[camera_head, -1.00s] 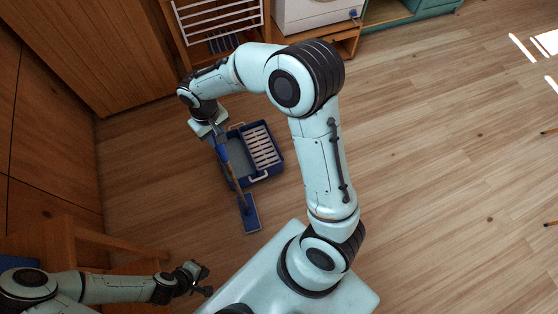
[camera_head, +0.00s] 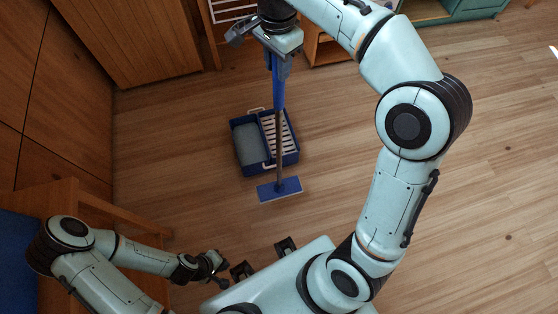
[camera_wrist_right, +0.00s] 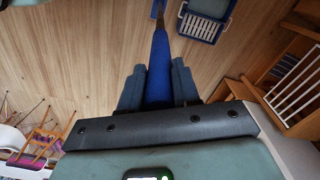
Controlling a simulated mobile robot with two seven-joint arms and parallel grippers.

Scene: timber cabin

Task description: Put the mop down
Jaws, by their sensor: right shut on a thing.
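The mop has a blue flat head (camera_head: 280,190), a brown pole and a blue upper handle (camera_head: 278,88). My right gripper (camera_head: 279,62) is shut on the blue handle near its top. In the right wrist view the handle (camera_wrist_right: 159,72) runs between the two fingers (camera_wrist_right: 158,88). The pole crosses in front of a blue bucket (camera_head: 240,161) with white slats, and the head shows just on the near side of it. I cannot tell whether the head touches the floor. My left gripper (camera_head: 218,263) is low at the left, away from the mop; its fingers are too small to read.
The bucket also shows in the right wrist view (camera_wrist_right: 185,24). A wooden table (camera_head: 120,222) stands at the left, beside my left arm. A wooden rack with white bars (camera_wrist_right: 292,82) and a teal cabinet (camera_head: 470,9) are at the back. The floor (camera_head: 510,170) at the right is clear.

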